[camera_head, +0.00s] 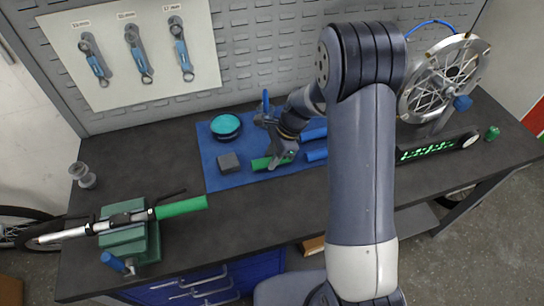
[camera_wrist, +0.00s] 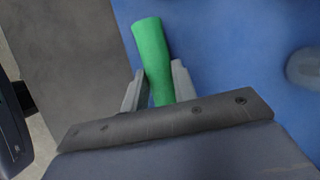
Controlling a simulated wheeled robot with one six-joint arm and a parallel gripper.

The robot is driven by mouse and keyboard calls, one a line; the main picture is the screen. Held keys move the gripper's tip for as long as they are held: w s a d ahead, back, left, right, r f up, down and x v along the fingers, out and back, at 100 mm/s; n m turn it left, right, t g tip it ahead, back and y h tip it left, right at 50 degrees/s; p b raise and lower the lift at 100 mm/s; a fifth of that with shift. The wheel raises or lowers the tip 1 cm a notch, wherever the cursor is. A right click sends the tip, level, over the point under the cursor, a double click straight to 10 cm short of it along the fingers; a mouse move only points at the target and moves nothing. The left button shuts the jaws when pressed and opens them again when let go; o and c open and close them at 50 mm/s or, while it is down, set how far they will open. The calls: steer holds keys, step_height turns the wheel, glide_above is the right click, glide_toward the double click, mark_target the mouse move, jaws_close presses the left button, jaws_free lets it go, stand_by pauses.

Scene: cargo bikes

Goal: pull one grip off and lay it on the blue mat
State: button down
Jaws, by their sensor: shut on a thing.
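A green grip (camera_head: 262,163) is between the fingers of my gripper (camera_head: 280,157), low over the blue mat (camera_head: 214,181) near its front edge. In the wrist view the green grip (camera_wrist: 152,55) sticks out past the fingertips of my gripper (camera_wrist: 157,88), which are shut on it, with the blue mat (camera_wrist: 225,50) beneath. I cannot tell whether the grip touches the mat. A second green grip (camera_head: 182,208) sits on the right end of a handlebar (camera_head: 120,221) held in a green vise (camera_head: 130,243). The handlebar's left end shows bare silver-white metal.
On the mat are a round teal-topped tin (camera_head: 226,126), a grey block (camera_head: 229,162) and blue cylinders (camera_head: 316,154) right of my gripper.

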steer(key=shift+f+b, duration=0.3)
steer(key=shift+f, duration=0.25)
stand_by(0.4)
steer(key=c, duration=1.1)
jaws_free()
steer(key=shift+o, duration=0.2)
steer(key=b+v, duration=0.1)
steer(key=v, duration=0.9)
steer(key=shift+d+r, duration=0.1)
steer(key=shift+r, duration=0.3)
steer(key=shift+f, duration=0.1)
